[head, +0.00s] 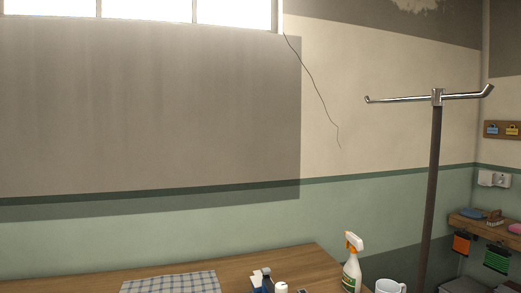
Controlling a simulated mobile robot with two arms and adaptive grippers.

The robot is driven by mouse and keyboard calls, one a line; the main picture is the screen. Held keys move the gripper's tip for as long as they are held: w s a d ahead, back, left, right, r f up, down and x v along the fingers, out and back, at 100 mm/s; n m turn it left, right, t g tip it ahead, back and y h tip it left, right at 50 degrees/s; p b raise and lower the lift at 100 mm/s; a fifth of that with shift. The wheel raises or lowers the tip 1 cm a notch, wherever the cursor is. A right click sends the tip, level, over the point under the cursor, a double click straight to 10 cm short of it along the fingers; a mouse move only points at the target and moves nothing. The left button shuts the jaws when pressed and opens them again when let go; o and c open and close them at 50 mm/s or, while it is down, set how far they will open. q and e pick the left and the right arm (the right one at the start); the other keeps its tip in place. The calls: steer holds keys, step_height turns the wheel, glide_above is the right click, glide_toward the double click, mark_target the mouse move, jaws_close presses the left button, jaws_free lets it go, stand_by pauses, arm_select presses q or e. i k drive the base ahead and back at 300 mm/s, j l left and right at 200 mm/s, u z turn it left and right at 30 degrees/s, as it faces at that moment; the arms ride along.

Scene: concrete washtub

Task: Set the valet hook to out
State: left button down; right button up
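A dark upright pole (432,190) carries a chrome crossbar (400,99) with upturned ends. The right end (487,91) bends up like a hook, and the left end has a small curl. This stand may be the valet hook, but nothing in view marks it as such. The crossbar spreads to both sides of the pole's top joint (437,97). Neither of my grippers is in view.
A wooden table holds a checked cloth (170,284), small bottles (266,279), a spray bottle (352,264) and a white mug (390,286). At the right are a wall shelf (485,226), a white wall fitting (493,178) and a wooden rack (503,130).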

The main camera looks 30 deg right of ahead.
mark_target(438, 97)
steer(key=z, duration=1.9)
steer(key=i+z, duration=0.2)
steer(key=k+j, duration=0.05)
